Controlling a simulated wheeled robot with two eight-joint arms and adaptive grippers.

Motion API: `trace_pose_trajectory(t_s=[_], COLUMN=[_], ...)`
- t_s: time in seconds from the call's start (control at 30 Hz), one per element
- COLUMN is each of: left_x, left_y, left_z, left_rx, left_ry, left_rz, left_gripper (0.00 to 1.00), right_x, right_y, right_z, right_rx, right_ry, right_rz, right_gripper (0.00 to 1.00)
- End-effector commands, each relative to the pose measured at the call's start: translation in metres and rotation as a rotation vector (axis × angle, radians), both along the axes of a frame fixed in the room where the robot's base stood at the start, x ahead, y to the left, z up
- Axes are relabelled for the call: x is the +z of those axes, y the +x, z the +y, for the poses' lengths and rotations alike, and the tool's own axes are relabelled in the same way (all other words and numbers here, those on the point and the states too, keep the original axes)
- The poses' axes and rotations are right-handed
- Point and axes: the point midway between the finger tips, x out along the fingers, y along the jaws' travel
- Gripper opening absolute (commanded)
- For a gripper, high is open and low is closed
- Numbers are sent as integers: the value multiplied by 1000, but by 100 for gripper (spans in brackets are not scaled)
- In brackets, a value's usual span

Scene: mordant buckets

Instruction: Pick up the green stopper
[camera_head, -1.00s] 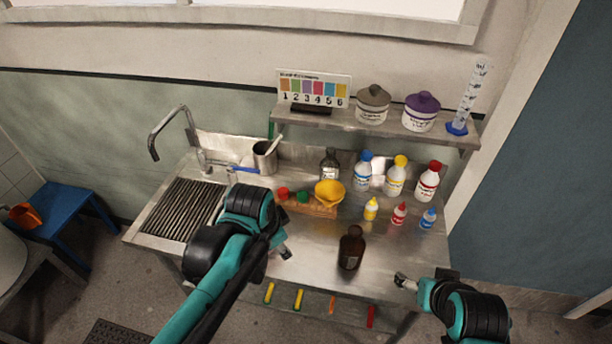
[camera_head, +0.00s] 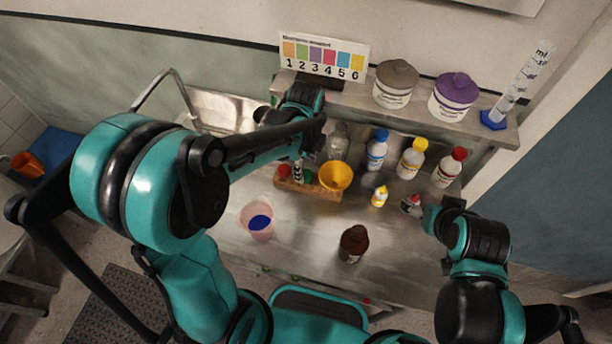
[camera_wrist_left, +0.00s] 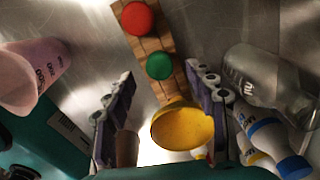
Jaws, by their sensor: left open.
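The green stopper (camera_wrist_left: 160,65) sits in a wooden rack (camera_wrist_left: 150,40) between a red stopper (camera_wrist_left: 137,17) and a yellow funnel (camera_wrist_left: 183,128). My left gripper (camera_wrist_left: 160,76) is open and empty in the left wrist view, with its fingers on either side of the line to the green stopper. In the head view the left gripper (camera_head: 298,172) is over the rack (camera_head: 322,191), and only a bit of the green stopper (camera_head: 308,176) shows beside it. My right gripper (camera_head: 422,211) is by the small red-capped bottle (camera_head: 408,204); its jaws are unclear.
A pink beaker (camera_head: 257,226) and a brown bottle (camera_head: 353,243) stand in front of the rack. A clear glass bottle (camera_wrist_left: 268,82) is close to the left gripper's right finger. Several capped bottles stand to the right, below a shelf (camera_head: 440,120).

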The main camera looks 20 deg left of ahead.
Motion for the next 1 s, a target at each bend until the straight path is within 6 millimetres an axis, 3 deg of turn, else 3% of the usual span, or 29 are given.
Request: trace_pose_trajectory(t_s=[0.2,0.5,0.67,0.8,1.0], left_x=[-34,-38,-38,-38,-38], left_y=[-2,-2,-2,-2,-2], left_z=[-1,-1,-1,-1,-1], left_rx=[1,2,2,2,2], left_ry=[0,0,0,0,0], left_rz=[-1,-1,-1,-1,-1], left_gripper=[56,56,16,10,10], right_x=[-13,-13,-13,-13,-13], right_y=[0,0,0,0,0], right_z=[0,0,0,0,0], right_rx=[0,0,0,0,0], right_ry=[0,0,0,0,0], right_rz=[0,0,0,0,0], right_gripper=[79,79,79,79,79])
